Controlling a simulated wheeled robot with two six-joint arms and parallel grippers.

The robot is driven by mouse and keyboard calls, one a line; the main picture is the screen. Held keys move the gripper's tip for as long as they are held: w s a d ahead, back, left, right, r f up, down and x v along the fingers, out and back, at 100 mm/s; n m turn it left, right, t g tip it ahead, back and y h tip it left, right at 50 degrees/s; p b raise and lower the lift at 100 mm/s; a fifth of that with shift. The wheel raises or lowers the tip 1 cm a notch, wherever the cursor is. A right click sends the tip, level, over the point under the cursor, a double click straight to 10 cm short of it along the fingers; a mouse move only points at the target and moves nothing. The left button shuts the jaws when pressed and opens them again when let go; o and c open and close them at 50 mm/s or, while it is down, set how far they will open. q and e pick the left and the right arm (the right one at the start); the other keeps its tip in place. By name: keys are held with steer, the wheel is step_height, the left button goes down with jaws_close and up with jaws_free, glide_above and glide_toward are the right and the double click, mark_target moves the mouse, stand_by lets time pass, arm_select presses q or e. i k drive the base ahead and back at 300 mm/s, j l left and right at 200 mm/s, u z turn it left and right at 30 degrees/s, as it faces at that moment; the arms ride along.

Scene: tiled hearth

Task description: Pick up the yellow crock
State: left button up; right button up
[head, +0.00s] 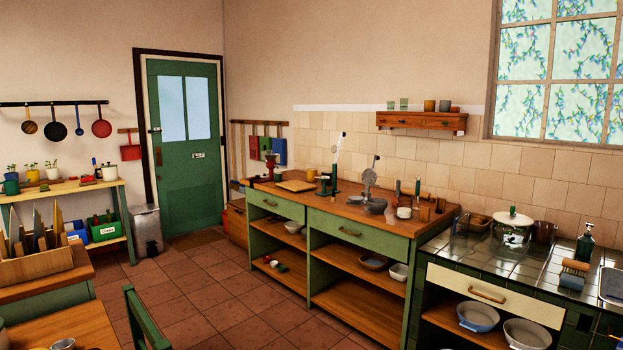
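No crock can be singled out with certainty from this distance. A small yellow pot (33,176) with a plant in it stands on the plant bench at the left. A small yellowish vessel (310,175) stands at the back of the long wooden counter. A mustard-coloured cup (429,105) stands on the wall shelf. All three look upright and are far from me. Neither of my grippers is in view.
The tiled floor (190,290) is open between the green door (185,145) and the long counter (352,205). A green chair (143,318) and wooden table (80,330) stand at front left. A bin (147,230) stands by the door. A black-tiled counter (492,262) fills the right.

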mark_target(312, 173)
steer(key=i+l+z, duration=0.25)
steer(key=i+l, duration=0.15)
steer(key=i, duration=0.3)
steer(key=i+l, duration=0.2)
steer(key=i, duration=0.2)
steer(key=i+l+u, duration=0.1)
steer(key=i, duration=0.35)
steer(key=i+l, duration=0.25)
steer(key=i, duration=0.2)
steer(key=i+j+u, duration=0.25)
steer(key=i+u, duration=0.2)
steer(key=i, duration=0.15)
steer(key=i+u, duration=0.45)
steer(key=i, duration=0.15)
steer(key=i+l+u, duration=0.2)
steer(key=i+u, duration=0.25)
steer(key=i+j, duration=0.1)
steer(key=i, duration=1.7)
steer(key=i+z, duration=0.4)
steer(key=i+j+z, duration=0.4)
steer(key=i, duration=0.2)
steer(key=i+j+z, duration=0.25)
steer(key=i+z, duration=0.2)
steer(key=i, duration=0.05)
